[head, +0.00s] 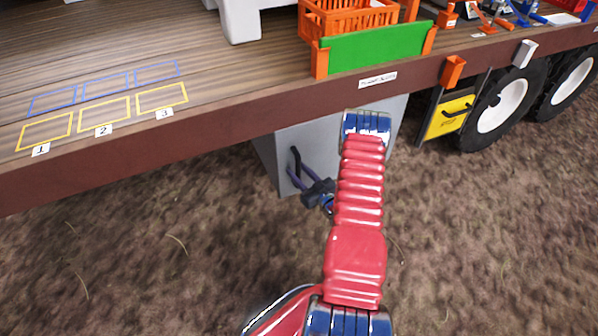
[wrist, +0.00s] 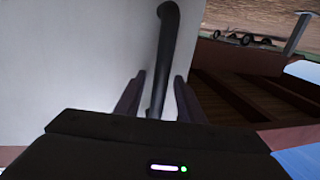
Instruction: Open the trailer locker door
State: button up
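The trailer locker is a light grey box under the deck edge, and its door (head: 322,150) faces me, apparently closed. A dark bar handle (head: 294,160) stands out near the door's left side. My gripper (head: 304,184) is at the lower part of this handle, partly hidden behind my red arm. In the wrist view the pale door (wrist: 75,65) fills the left, and the handle (wrist: 168,45) runs between the two fingers of my gripper (wrist: 158,92). The fingers are apart, with gaps visible beside the handle. My arm hides the door's right part.
The brown trailer deck (head: 150,135) overhangs the locker. An orange crate (head: 345,18) and a green panel (head: 370,47) sit above it. A yellow board (head: 448,117) and wheels (head: 500,105) are to the right. The dirt ground (head: 150,255) in front is clear.

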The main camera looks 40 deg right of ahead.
jog(key=shift+w, duration=0.2)
grip_shut()
dwell(0.4)
jog(key=shift+s+d, duration=0.15)
jog(key=shift+d, duration=0.1)
